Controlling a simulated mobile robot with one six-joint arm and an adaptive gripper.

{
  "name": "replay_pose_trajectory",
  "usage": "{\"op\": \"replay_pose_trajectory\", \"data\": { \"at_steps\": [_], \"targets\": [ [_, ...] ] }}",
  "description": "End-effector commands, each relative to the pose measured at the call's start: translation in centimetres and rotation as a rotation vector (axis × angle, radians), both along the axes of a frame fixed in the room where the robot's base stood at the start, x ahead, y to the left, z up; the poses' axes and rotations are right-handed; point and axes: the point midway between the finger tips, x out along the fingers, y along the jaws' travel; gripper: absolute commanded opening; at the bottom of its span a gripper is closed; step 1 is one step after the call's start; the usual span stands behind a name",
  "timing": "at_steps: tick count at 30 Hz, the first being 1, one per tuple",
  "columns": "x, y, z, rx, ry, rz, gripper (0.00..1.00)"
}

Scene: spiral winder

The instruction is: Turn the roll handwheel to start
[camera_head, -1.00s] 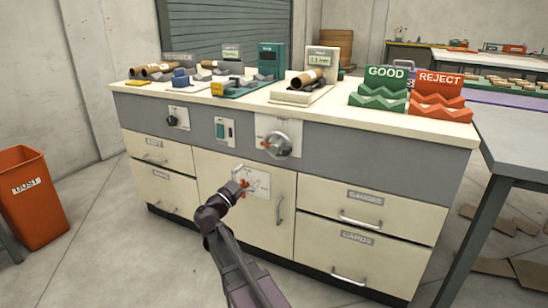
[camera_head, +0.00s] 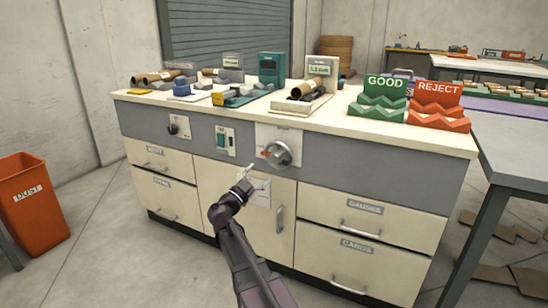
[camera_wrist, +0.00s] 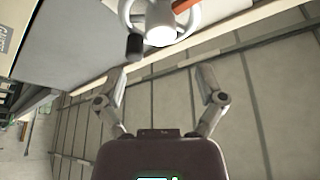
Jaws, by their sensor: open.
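The roll handwheel (camera_head: 279,153) is a round grey metal wheel on a pale plate in the bench's grey front panel. A red part shows at its left side. My gripper (camera_head: 257,177) is just below and left of it, apart from it, in front of the cabinet door. In the wrist view the handwheel (camera_wrist: 160,24) is at the top, partly cut off, with a dark knob (camera_wrist: 134,46) on its rim and a red piece at upper right. There my gripper (camera_wrist: 161,73) has its two fingers wide apart, with nothing between them.
A green switch (camera_head: 222,139) and a dark knob (camera_head: 174,128) are left of the wheel. A door handle (camera_head: 280,219) sticks out below it. GOOD (camera_head: 384,90) and REJECT (camera_head: 437,97) racks stand on the bench top. An orange bin (camera_head: 33,205) stands at left.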

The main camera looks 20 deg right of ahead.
Motion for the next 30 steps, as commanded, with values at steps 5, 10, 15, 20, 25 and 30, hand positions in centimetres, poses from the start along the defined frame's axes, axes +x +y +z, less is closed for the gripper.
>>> {"op": "replay_pose_trajectory", "data": {
  "at_steps": [5,10,15,20,25,30],
  "targets": [
    [1.3,-2.6,1.2,0.0,0.0,-0.002,0.89],
    [2.3,-4.7,2.0,0.0,0.0,-0.002,0.89],
    [3.0,-6.3,2.5,0.0,0.0,-0.002,0.89],
    [3.4,-7.2,2.7,0.0,0.001,0.0,0.89],
    [3.5,-7.4,2.8,-0.001,0.0,0.001,0.89],
    [3.4,-7.4,2.7,-0.001,0.0,0.001,0.89]
  ]
}}
